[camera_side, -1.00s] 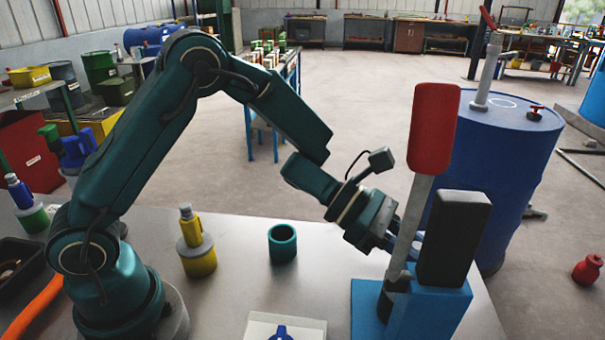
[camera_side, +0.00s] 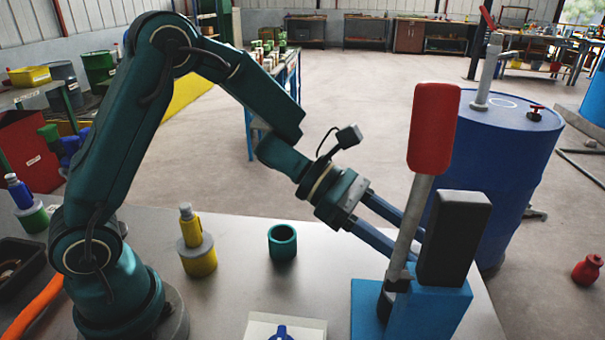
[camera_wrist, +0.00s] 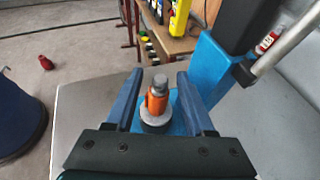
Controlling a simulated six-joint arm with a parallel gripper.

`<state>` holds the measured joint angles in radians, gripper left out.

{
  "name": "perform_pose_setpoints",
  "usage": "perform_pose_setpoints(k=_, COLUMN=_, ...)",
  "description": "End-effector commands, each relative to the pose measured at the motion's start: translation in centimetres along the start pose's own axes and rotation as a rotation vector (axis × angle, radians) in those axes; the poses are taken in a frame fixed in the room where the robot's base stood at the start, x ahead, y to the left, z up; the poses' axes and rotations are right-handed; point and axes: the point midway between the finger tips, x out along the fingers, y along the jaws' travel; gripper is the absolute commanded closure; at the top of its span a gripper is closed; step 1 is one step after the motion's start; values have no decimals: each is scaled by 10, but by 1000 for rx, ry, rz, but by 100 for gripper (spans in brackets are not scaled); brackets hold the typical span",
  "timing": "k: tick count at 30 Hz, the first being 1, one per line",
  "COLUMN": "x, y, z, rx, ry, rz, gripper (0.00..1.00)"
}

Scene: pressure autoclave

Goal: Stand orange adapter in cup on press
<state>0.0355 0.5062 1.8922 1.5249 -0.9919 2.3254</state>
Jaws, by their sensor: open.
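In the wrist view the orange adapter (camera_wrist: 157,102), with a grey top, stands upright on a pale grey collar over a dark cup (camera_wrist: 152,127). These sit on the blue base of the press (camera_wrist: 220,70). My gripper (camera_wrist: 160,73) is open, one blue finger on each side of the adapter's line of view, with gaps showing. In the side view my gripper (camera_side: 405,242) points down and right at the press (camera_side: 432,312), its fingertips partly behind the lever.
The press lever with its red handle (camera_side: 434,128) and the black block (camera_side: 454,240) rise near my fingers. A teal cup (camera_side: 282,244), a yellow adapter in its holder (camera_side: 197,255) and a white tray (camera_side: 310,330) stand on the table (camera_side: 235,232). A blue drum (camera_side: 510,160) stands behind.

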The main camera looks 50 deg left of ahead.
Motion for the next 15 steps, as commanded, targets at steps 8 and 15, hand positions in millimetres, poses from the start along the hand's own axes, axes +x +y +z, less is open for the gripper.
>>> perform_pose_setpoints(k=8, x=-56, y=1, z=0, rx=-1, ry=-2, rz=5, gripper=46)
perform_pose_setpoints(k=15, x=-73, y=3, z=2, rx=-21, ry=-1, rz=25, gripper=46)
